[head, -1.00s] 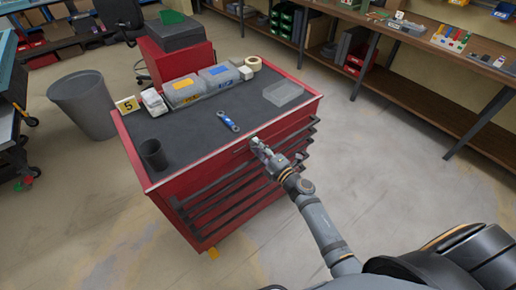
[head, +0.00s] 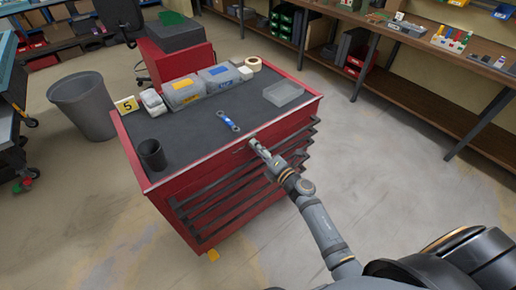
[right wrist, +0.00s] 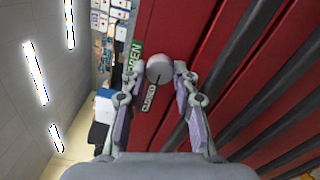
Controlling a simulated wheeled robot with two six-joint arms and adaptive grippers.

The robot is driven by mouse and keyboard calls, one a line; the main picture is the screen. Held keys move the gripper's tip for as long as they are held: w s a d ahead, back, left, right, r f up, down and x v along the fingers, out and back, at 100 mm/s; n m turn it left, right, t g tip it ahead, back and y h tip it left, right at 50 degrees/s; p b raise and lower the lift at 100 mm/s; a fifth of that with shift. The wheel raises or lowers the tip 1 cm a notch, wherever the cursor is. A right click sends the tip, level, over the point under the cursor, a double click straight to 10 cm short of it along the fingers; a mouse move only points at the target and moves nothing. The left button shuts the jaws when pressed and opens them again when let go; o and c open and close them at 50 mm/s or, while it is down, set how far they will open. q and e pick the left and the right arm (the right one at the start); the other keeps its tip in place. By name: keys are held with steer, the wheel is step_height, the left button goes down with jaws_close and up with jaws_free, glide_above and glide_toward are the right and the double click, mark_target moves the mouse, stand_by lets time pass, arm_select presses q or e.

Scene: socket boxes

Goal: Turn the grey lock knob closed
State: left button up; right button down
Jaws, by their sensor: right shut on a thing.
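The grey lock knob (right wrist: 160,67) sits on the red front of the tool cabinet (head: 180,185), seen in the right wrist view. My right gripper (right wrist: 160,76) is shut on it, one finger on each side. A green OPEN label (right wrist: 134,58) is left of the knob, and a pale CLOSED label (right wrist: 149,96) is just below it. A dark mark on the knob's lower edge appears to face the CLOSED label. In the head view my right gripper (head: 254,145) is at the cabinet's top front edge and hides the knob. My left gripper is not in view.
Dark drawer handles (head: 230,190) run across the cabinet front below the gripper. On top are a blue-handled tool (head: 229,121), a black cup (head: 152,154), a clear tray (head: 284,93) and lidded boxes (head: 183,91). The floor to the right is clear.

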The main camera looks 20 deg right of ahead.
steer(key=shift+f, duration=0.1)
steer(key=c, duration=1)
jaws_free()
steer(key=v, duration=0.8)
